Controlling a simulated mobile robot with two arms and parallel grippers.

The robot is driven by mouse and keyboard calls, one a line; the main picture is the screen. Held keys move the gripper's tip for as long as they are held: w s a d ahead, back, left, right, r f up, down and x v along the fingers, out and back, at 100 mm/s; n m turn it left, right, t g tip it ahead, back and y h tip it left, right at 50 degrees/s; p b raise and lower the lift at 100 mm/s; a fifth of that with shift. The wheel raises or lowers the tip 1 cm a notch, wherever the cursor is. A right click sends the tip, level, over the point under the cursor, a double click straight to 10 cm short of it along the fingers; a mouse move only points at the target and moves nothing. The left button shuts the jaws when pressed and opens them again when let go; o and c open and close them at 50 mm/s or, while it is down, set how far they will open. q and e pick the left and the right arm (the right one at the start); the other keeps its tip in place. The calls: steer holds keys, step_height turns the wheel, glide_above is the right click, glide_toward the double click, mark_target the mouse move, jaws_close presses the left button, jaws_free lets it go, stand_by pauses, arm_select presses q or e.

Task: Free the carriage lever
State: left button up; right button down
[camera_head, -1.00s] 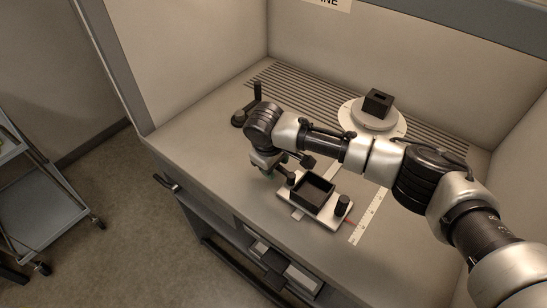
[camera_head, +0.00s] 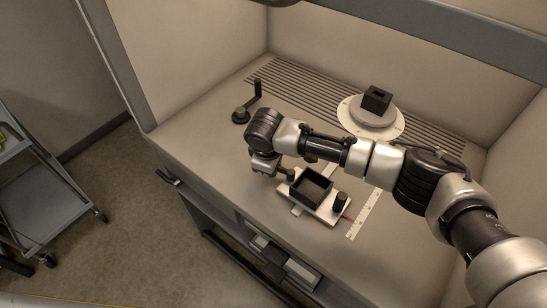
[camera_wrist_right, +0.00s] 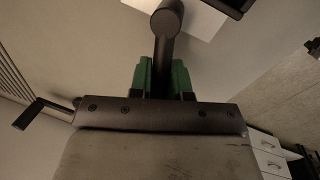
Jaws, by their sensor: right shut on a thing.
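The carriage is a white plate (camera_head: 327,215) with an open black box (camera_head: 312,187) and a black knob (camera_head: 341,201) on it, near the bench's front. The dark carriage lever (camera_head: 286,173) shows at its left end. In the right wrist view the lever (camera_wrist_right: 167,22) is a dark bar with a rounded end. My right gripper (camera_wrist_right: 162,77) has its green pads on both sides of the bar and is shut on it. In the head view my right gripper (camera_head: 268,168) is left of the carriage, its fingertips mostly hidden. My left gripper is not in view.
A white scale strip (camera_head: 364,214) lies right of the carriage. A round white turntable (camera_head: 371,120) with a black block (camera_head: 376,98) stands behind my arm. A dark crank (camera_head: 241,114) stands at the back left. A trolley (camera_head: 50,210) is on the floor at left.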

steer(key=shift+s+r+n+p, duration=0.25)
steer(key=shift+s+n+p, duration=0.1)
steer(key=shift+n+p, duration=0.25)
steer(key=shift+s+a+n+p, duration=0.1)
steer(key=shift+s+n+p, duration=0.2)
steer(key=shift+n, duration=0.3)
steer(key=shift+s+f+n+y, duration=0.1)
steer(key=shift+n+y, duration=0.2)
steer(key=shift+n, duration=0.1)
steer(key=shift+f, duration=0.15)
steer(key=shift+s+r+n+p, duration=0.2)
steer(key=shift+s+n+p, duration=0.15)
steer(key=shift+n+p, duration=0.35)
steer(key=shift+s+n+p, duration=0.25)
steer(key=shift+n+p, duration=0.1)
steer(key=shift+n, duration=0.25)
steer(key=shift+s+f+n+y, duration=0.2)
steer(key=shift+n+y, duration=0.1)
steer(key=shift+n, duration=0.3)
